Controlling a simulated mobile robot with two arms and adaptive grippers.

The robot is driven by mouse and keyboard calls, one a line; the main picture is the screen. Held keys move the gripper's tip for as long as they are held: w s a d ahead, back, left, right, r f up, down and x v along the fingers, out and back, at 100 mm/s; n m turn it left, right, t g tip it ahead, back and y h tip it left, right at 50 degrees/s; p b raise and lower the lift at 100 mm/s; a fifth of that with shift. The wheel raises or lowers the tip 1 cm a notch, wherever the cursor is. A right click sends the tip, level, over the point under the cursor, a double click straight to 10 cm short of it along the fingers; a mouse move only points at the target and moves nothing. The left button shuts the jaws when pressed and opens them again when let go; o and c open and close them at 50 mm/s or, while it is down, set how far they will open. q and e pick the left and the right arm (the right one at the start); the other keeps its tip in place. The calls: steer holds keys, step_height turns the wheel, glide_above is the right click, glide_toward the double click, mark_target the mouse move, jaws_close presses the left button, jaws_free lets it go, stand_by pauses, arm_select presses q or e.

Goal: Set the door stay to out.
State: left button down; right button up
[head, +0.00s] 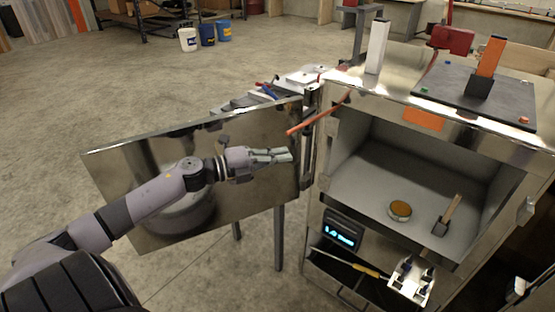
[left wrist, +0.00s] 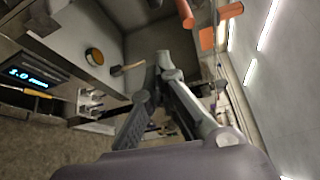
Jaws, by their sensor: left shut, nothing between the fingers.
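The door stay looks to be the orange bar (head: 318,113), which slants from the top left front edge of the metal cabinet down and left across the open door. I cannot tell if its free end touches the door. An orange bar end also shows at the top of the left wrist view (left wrist: 186,12). The polished door (head: 120,170) stands swung open to the left. My left gripper (head: 290,155) is shut and empty, in front of the door and below the bar's free end. Its fingertips (left wrist: 164,62) meet in the left wrist view. My right gripper is out of view.
The open cabinet compartment (head: 370,175) holds a round tin (head: 400,210) and a brush-like tool (head: 447,215). Below it are a lit display (head: 340,233) and a yellow-handled tool (head: 365,270). A dark plate (head: 490,95) lies on top. Floor left of the door is clear.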

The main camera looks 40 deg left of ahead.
arm_select(q)
steer(key=s+d+n+t+y+p, duration=0.2)
steer(key=d+n+t+y+p, duration=0.1)
steer(key=d+n+y, duration=0.3)
steer(key=w+a+y+p, duration=0.1)
steer(key=w+a+p, duration=0.1)
steer(key=w, duration=0.9)
steer(key=shift+a+f+m+y+p, duration=0.2)
steer(key=shift+m+y+p, duration=0.1)
steer(key=shift+y+p, duration=0.1)
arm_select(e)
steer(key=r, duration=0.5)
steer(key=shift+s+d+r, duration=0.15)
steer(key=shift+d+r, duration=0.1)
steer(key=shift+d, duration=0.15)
